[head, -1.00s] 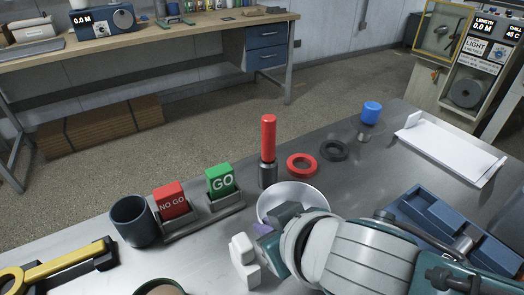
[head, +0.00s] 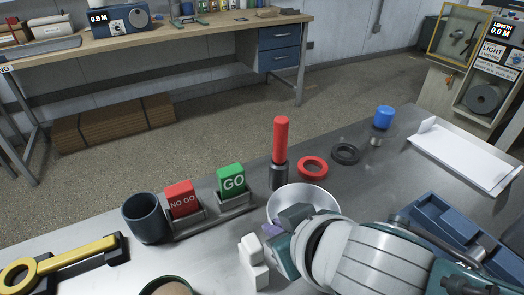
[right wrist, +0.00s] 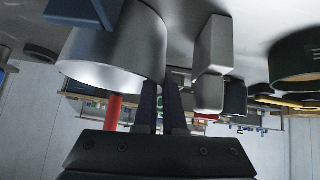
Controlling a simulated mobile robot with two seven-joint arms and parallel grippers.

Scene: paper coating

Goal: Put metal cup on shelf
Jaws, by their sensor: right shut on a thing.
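The metal cup (head: 318,196) is a silvery, wide-mouthed vessel at the near middle of the metal table (head: 395,190). My right gripper (head: 284,222) comes in from the lower right and is shut on the cup's near side. The cup's lower part is hidden behind the gripper in the head view. In the right wrist view the cup (right wrist: 115,50) appears upside down, with the two dark fingers (right wrist: 160,105) at its wall. I cannot tell if its base touches the table. My left gripper is not in view. I cannot make out which thing is the shelf.
A white block (head: 252,262) stands close left of the gripper. A red-handled tool (head: 281,140) and red ring (head: 312,168) stand just behind the cup. A dark mug (head: 146,218) and NO GO and GO gauges (head: 231,180) are left. A blue tray (head: 440,215) lies right.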

